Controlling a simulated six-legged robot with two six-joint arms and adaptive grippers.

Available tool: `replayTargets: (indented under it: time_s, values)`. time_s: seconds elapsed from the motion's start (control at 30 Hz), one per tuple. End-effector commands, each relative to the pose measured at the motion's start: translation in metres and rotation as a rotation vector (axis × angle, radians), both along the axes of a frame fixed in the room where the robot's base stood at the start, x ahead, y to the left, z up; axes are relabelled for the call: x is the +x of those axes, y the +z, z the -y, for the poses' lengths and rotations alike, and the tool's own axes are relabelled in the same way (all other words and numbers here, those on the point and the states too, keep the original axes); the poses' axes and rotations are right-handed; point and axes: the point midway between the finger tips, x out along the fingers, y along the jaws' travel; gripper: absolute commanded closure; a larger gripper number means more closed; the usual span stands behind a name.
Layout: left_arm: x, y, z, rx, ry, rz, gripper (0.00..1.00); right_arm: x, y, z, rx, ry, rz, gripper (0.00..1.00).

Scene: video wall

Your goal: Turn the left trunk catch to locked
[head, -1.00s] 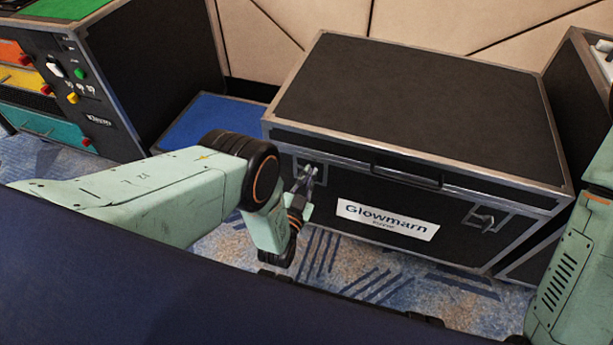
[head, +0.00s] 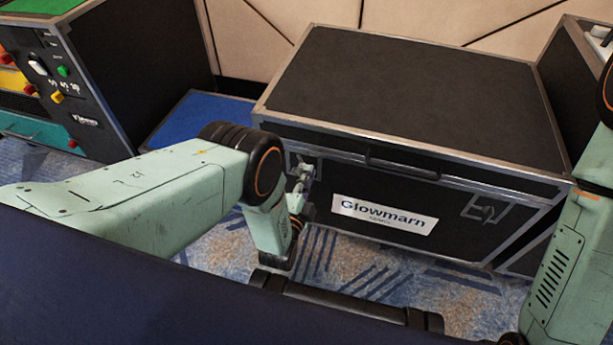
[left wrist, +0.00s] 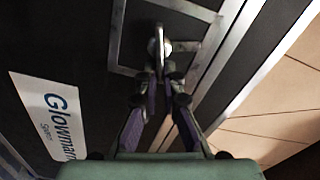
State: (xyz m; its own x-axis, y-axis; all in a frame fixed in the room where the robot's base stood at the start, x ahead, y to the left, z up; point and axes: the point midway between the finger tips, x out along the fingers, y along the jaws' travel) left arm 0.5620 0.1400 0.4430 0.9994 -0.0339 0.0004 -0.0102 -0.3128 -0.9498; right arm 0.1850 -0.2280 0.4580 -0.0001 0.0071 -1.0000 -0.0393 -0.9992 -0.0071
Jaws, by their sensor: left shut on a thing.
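The black trunk (head: 410,90) with silver edges and a white Glowmarn label (head: 385,213) stands in front of me. Its left catch is on the front face near the left corner, mostly hidden by my gripper in the head view; in the left wrist view the metal catch (left wrist: 160,45) shows between and just beyond the fingertips. My left gripper (head: 302,180) is at this catch, its fingers (left wrist: 162,77) closed on the catch's lever. The right catch (head: 484,211) is free on the same face. My right arm shows at the right edge, its gripper out of view.
A black case with coloured drawers and knobs (head: 110,85) stands at the left, with a blue panel (head: 200,128) between it and the trunk. Another dark case (head: 565,90) is close on the trunk's right. Patterned carpet (head: 350,265) is open in front.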

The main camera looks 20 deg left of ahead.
Motion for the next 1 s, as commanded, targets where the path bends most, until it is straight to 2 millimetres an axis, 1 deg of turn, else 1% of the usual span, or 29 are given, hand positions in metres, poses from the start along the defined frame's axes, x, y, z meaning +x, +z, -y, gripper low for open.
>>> replayTargets:
  time_s: [0.03, 0.2, 0.43, 0.7, 1.0]
  values:
    - [-0.001, -0.003, 0.001, 0.037, -0.001, -0.002, 1.00, 0.000, -0.003, 0.000, 0.000, 0.000, 0.000, 0.28]
    - [-0.001, -0.006, 0.001, 0.158, -0.001, 0.003, 1.00, 0.000, -0.008, 0.000, 0.000, 0.000, 0.000, 0.28]
    - [-0.001, -0.008, 0.002, 0.271, -0.001, 0.006, 1.00, 0.000, -0.012, 0.000, 0.000, 0.000, 0.000, 0.28]
    - [-0.001, -0.009, 0.002, 0.328, -0.002, 0.009, 1.00, 0.000, -0.014, 0.000, 0.000, 0.000, 0.000, 0.28]
    - [-0.001, -0.009, 0.002, 0.335, -0.002, 0.009, 1.00, 0.000, -0.014, 0.000, 0.000, 0.000, 0.000, 0.28]
